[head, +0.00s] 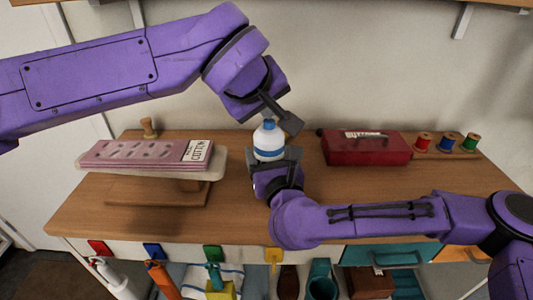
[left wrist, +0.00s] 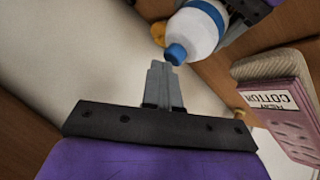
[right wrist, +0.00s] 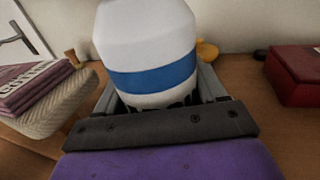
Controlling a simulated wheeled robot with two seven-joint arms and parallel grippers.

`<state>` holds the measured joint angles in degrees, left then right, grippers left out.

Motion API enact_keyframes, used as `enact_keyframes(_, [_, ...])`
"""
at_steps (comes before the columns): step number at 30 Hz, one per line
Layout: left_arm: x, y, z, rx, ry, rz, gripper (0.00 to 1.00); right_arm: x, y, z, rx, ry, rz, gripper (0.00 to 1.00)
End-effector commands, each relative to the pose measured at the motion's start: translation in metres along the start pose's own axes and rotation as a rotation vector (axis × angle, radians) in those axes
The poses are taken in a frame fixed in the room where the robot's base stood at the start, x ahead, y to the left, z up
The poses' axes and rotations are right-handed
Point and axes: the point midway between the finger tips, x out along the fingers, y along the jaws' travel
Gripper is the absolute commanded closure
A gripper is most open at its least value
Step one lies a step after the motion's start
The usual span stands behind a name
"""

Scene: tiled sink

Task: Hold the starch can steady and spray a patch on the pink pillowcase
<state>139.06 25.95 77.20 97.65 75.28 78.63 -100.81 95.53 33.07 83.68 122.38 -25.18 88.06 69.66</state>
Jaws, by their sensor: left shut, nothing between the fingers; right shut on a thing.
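The starch can (head: 269,142) is white with a blue band and a blue cap, and it stands upright at the middle of the table. It fills the right wrist view (right wrist: 148,50), where my right gripper (right wrist: 165,100) is shut around its lower part. My left gripper (head: 278,112) is shut and empty, just above the can's cap. In the left wrist view its closed fingertips (left wrist: 160,68) are close to the blue cap (left wrist: 176,54); I cannot tell whether they touch. The folded pink pillowcase (head: 135,153), with a "heavy cotton" label, lies on a small padded ironing board (head: 212,170) at left.
A red box (head: 365,149) stands right of the can. Red, blue and green thread spools (head: 447,141) are at the table's right end. A wooden knob (head: 149,128) stands behind the board. The wooden tabletop (head: 235,215) is bare between the board and my right arm.

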Motion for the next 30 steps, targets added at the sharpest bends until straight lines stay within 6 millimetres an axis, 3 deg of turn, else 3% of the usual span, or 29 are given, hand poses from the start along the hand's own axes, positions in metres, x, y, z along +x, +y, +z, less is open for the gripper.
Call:
enact_keyframes(5, [-0.004,0.003,-0.003,0.000,0.002,0.001,1.00,0.000,0.000,0.000,0.000,0.001,0.001,0.78])
enact_keyframes(18, [-0.039,0.029,-0.029,-0.002,0.003,0.001,1.00,0.000,0.000,-0.001,0.000,0.001,0.001,0.78])
enact_keyframes(30, [-0.042,0.031,-0.031,0.000,0.001,0.001,1.00,0.000,0.000,-0.001,0.000,0.001,0.000,0.78])
